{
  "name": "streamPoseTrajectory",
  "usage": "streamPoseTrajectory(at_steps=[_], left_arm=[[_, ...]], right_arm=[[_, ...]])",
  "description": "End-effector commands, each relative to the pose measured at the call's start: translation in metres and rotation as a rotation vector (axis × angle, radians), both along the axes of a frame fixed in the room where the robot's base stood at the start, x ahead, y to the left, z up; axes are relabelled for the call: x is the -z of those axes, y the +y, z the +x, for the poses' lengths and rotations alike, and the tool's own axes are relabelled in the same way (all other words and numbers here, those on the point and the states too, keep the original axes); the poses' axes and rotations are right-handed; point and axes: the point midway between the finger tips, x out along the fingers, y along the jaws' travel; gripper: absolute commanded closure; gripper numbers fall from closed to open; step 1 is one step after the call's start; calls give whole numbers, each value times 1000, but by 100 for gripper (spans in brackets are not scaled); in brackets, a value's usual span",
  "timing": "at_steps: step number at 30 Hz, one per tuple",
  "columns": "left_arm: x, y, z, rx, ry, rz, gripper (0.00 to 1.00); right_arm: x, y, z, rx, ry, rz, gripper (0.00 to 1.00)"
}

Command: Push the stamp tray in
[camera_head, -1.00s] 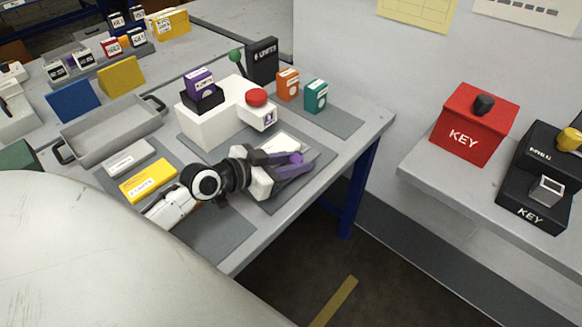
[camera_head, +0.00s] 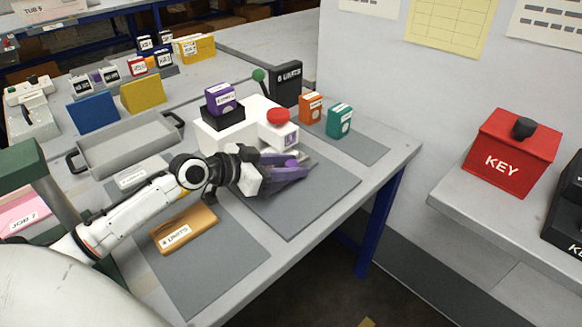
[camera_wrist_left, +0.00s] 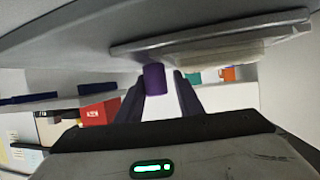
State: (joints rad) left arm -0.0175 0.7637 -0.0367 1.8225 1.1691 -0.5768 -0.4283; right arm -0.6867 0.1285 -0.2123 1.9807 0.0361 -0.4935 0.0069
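The plotter (camera_head: 220,138) is a white machine with a red button on top. The purple stamp tray knob (camera_head: 291,162) shows low at its front, close to the body, largely hidden by my gripper. In the left wrist view the knob (camera_wrist_left: 155,78) is a purple cylinder between my fingers, below a pale slab. My left gripper (camera_head: 300,168) is at the plotter's front, its purple fingers pointing right. In the wrist view the fingers stand apart, the left one touching or overlapping the knob and a narrow gap at the right one. My right gripper is not in view.
An orange box (camera_head: 310,107) and a teal box (camera_head: 340,120) stand right of the plotter. A yellow-orange block (camera_head: 185,228) lies in front of my arm. A grey tray (camera_head: 130,143) stands left. The mat (camera_head: 310,205) before the gripper is clear.

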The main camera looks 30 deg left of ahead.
Motion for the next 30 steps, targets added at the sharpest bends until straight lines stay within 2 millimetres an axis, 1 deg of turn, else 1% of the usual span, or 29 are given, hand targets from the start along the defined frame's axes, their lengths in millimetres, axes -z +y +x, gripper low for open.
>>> streamPoseTrajectory(at_steps=[7,11,14,21,27,30], left_arm=[[0,0,0,0,0,1,68],[-1,3,-7,1,2,2,68],[-5,8,-18,2,2,5,68],[-20,23,-52,2,5,3,68],[-32,33,-73,1,3,1,68],[-35,37,-80,0,2,0,68]], right_arm=[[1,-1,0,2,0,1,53],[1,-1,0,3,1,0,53],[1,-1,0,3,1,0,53],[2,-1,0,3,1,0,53],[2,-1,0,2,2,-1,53],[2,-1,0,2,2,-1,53]])
